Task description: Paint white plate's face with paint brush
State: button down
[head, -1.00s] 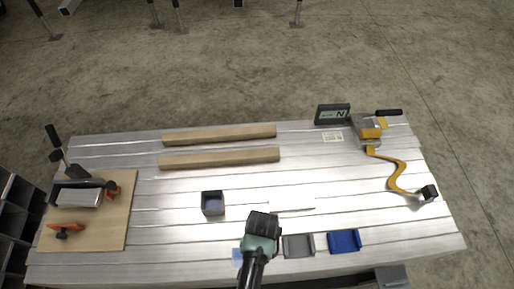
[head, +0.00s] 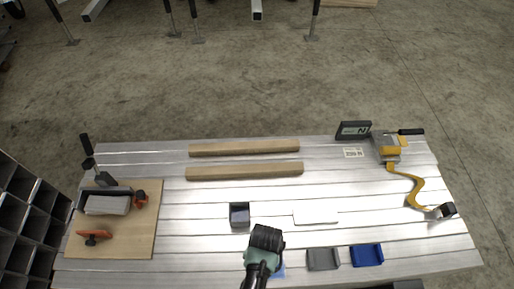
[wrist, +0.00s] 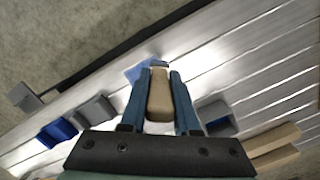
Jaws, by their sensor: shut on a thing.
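The white plate (head: 316,216) lies flat on the slatted metal table, right of my gripper in the head view. I cannot make it out in the wrist view. My gripper (wrist: 159,74) is shut on a tan wooden handle (wrist: 159,98), which looks like the paint brush's. The handle is between the two blue fingers, and the bristle end is hard to make out. In the head view my gripper (head: 265,240) is over the table's near part and hides the brush. A light blue patch (wrist: 140,69) lies beyond the fingertips.
A dark open box (head: 240,215) stands left of the plate. A grey tray (head: 322,260) and a blue tray (head: 366,255) are near the front edge. Two wooden bars (head: 244,171) lie behind. A wooden board (head: 135,243) with tools is at left, a clamp (head: 390,150) at right.

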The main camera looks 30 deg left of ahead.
jog(key=shift+r+p, duration=2.5)
jog(key=shift+r, duration=0.35)
